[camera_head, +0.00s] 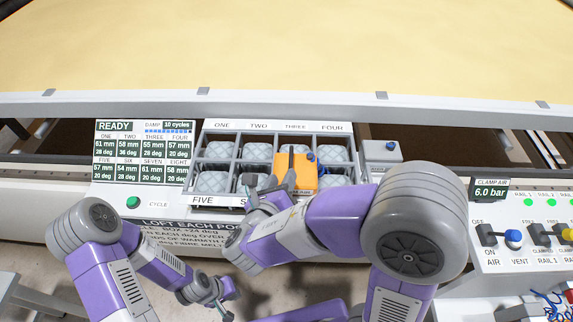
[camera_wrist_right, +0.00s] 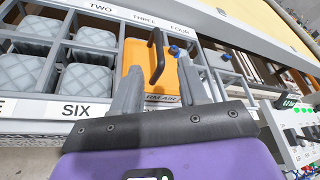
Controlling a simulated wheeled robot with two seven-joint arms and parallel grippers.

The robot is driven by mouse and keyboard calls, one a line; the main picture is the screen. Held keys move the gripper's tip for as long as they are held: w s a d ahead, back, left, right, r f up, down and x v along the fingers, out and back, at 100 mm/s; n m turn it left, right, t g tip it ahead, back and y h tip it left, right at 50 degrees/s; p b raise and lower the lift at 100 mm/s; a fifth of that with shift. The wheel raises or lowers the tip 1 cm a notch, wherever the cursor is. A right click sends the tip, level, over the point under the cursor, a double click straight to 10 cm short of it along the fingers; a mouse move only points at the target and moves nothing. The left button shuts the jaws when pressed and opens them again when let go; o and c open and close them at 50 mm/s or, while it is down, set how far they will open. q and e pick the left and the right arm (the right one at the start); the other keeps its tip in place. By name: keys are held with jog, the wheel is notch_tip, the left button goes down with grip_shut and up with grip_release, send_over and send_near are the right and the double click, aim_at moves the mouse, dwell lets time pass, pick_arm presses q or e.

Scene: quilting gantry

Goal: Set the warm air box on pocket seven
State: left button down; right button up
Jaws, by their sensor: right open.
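The orange warm air box (camera_head: 296,178) sits on the pocket rack (camera_head: 240,168), in the third column of the front row, which would be pocket seven. That pocket's label is hidden behind my right gripper. In the right wrist view, the box (camera_wrist_right: 138,72) has a black handle (camera_wrist_right: 157,58) and a blue knob (camera_wrist_right: 174,50). My right gripper (camera_head: 276,186) is open at the box's near side. In the wrist view its fingers (camera_wrist_right: 160,92) stand apart, with the handle beyond them, not gripped. My left gripper (camera_head: 216,292) is low in front of the machine; its jaws are too small to judge.
Grey quilted pads (camera_head: 215,181) fill other pockets. A readout panel (camera_head: 143,153) stands left of the rack, with a green button (camera_head: 133,202) below. A grey box (camera_head: 382,151) is right of the rack. Valve controls (camera_head: 513,237) stand far right. The gantry rail (camera_head: 300,106) runs behind.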

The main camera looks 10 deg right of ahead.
jog(key=v, duration=0.2)
jog(key=shift+s+a+r, duration=0.1)
jog(key=shift+s, duration=0.2)
